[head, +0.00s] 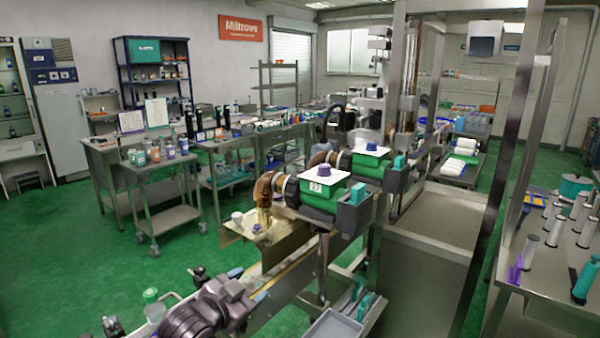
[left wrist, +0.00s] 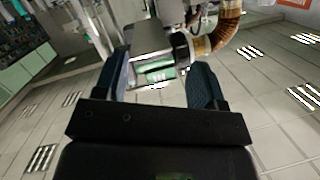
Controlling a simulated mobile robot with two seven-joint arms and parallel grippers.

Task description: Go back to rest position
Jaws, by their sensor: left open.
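My left gripper (head: 250,283) reaches in low in the head view, in front of the sleeve applicator's metal guide (head: 262,238). In the left wrist view my left gripper (left wrist: 162,80) is open. Its two dark blue fingers stand wide apart, with nothing held between them. Beyond the fingers is a grey machine unit with a green labelled face (left wrist: 158,76), apart from the fingers as far as I can tell. My right gripper is in neither view.
The applicator's green units (head: 320,198) with white plates and a bronze hose (head: 264,190) stand just beyond. A grey bin (head: 333,326) is at the lower middle. A steel cart (head: 168,218) stands left. A bench (head: 560,290) with several white tubes is right. Green floor lies open at left.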

